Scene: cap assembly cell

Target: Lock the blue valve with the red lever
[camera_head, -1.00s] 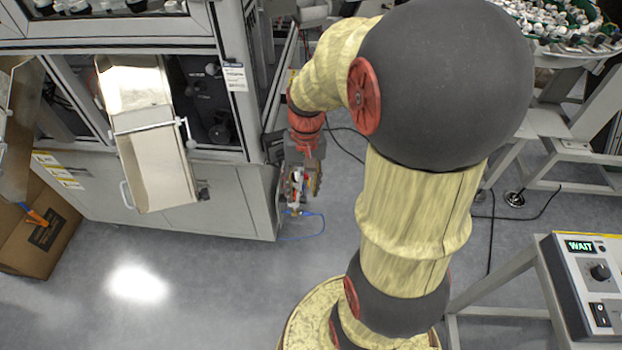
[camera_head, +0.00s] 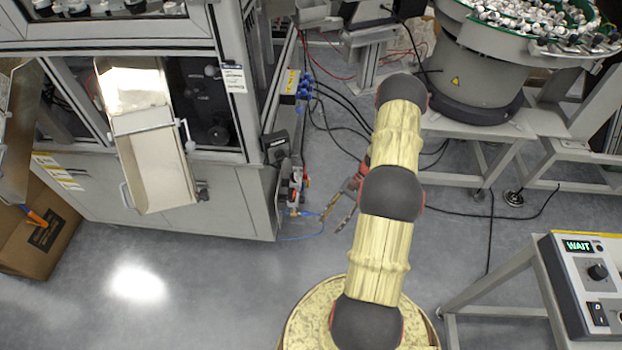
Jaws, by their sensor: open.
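The valve assembly (camera_head: 296,187) is small in the picture, on the right side wall of the grey machine. Red parts show on it; I cannot tell which one is the lever or how it is turned. Its blue valve body is not clear at this size. A thin blue hose (camera_head: 308,213) comes off its lower end. My gripper (camera_head: 330,226) is open and empty. It is to the right of the valve and apart from it, with its fingers spread and pointing down and to the left.
The grey machine cabinet (camera_head: 225,200) carries the valve on its right side. Black cables lie on the floor behind my arm. A bowl feeder (camera_head: 480,70) stands at the back right. A control box (camera_head: 590,285) reading WAIT is at the lower right. The floor at front left is clear.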

